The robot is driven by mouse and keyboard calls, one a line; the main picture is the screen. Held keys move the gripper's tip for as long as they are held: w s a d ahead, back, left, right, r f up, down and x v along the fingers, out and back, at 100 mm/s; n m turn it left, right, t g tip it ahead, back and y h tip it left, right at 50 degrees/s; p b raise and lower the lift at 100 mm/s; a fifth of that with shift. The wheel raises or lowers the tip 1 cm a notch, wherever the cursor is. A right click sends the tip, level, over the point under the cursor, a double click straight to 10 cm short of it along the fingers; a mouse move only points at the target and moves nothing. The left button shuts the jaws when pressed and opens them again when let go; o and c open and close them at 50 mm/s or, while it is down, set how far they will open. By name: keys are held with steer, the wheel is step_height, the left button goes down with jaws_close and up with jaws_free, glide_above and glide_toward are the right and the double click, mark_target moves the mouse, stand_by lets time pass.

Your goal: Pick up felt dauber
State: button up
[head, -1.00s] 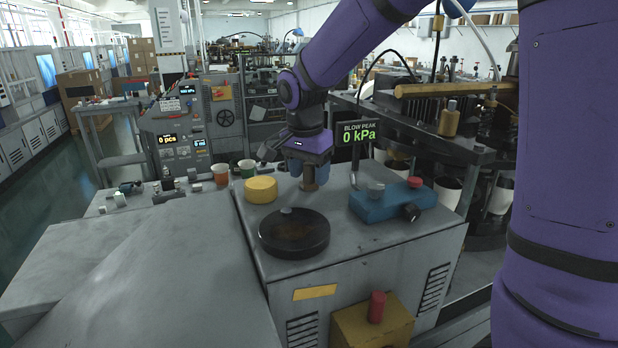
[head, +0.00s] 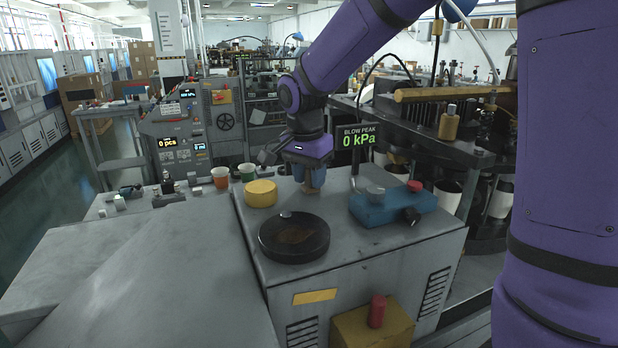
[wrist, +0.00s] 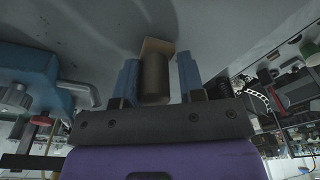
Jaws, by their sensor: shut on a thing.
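The felt dauber is a short grey-brown cylinder with a tan block at its end. In the wrist view the dauber (wrist: 155,78) stands between the two blue fingers of my gripper (wrist: 158,80). In the head view my gripper (head: 312,178) points down over the grey machine top, behind the black round dish (head: 295,252). It is shut on the dauber, whose tan lower end (head: 312,190) shows below the fingers. The fingers hide most of the handle in the head view. I cannot tell if the dauber touches the surface.
A yellow round tin (head: 261,193) stands left of my gripper. A blue device (head: 385,207) with a red knob lies to the right. Paper cups (head: 220,176) stand behind the tin. The grey top (head: 365,245) in front of the blue device is clear.

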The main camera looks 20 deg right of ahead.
steer(key=shift+r, duration=0.4)
step_height(320, 180, up, 2)
steer(key=shift+r, duration=0.15)
steer(key=s+a, duration=0.3)
steer(key=s+a+r, duration=0.1)
steer(key=s+a, duration=0.6)
steer(key=shift+s+a+r, duration=0.15)
steer(key=shift+a+r, duration=0.05)
steer(key=shift+r, duration=0.1)
steer(key=shift+s+a, duration=0.5)
steer(key=shift+o, duration=0.8)
steer(key=shift+c, duration=0.5)
steer(key=shift+r, duration=0.1)
